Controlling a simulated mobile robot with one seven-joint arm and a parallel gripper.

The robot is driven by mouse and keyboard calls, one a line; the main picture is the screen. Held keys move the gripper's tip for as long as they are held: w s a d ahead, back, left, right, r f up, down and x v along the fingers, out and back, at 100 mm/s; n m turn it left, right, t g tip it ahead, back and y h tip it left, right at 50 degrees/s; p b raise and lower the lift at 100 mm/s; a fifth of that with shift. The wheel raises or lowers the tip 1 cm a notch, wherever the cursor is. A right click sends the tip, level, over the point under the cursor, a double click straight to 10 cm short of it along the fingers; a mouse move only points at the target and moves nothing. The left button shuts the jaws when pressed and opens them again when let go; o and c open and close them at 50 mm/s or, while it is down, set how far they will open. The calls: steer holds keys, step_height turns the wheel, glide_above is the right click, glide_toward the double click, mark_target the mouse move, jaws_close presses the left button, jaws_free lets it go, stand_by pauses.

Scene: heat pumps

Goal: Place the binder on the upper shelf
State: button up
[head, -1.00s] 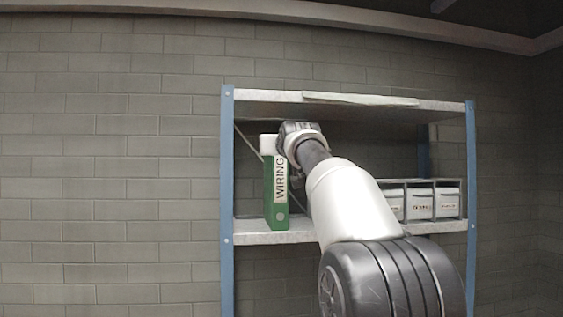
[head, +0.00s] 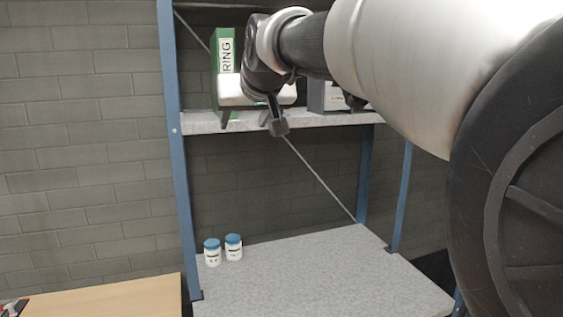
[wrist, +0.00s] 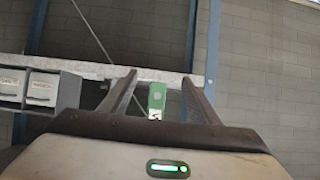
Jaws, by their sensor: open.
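The green binder (head: 227,48) with a white "WIRING" label stands upright on the grey shelf (head: 195,123) of the blue-post rack, near the left post. This shelf lies above a lower grey board. My gripper (head: 252,127) is open in front of the shelf edge, and its hand hides the binder's lower part in the head view. In the wrist view, which looks upside down, the binder's spine (wrist: 157,98) shows between the open fingers (wrist: 159,76). The fingers look apart from it. The binder's top is hidden there by my gripper's body.
Labelled boxes (wrist: 42,90) stand on the same shelf, right of the binder in the head view. Two white jars with blue lids (head: 222,250) stand on the lower board (head: 310,275). A wooden table (head: 110,300) is at the lower left. The blue left post (head: 176,150) is close by.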

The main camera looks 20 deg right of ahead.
steer(key=s+f+g, duration=0.6)
steer(key=s+f, duration=2)
steer(key=s, duration=0.3)
steer(key=shift+a+f, duration=0.3)
steer(key=shift+s, duration=0.1)
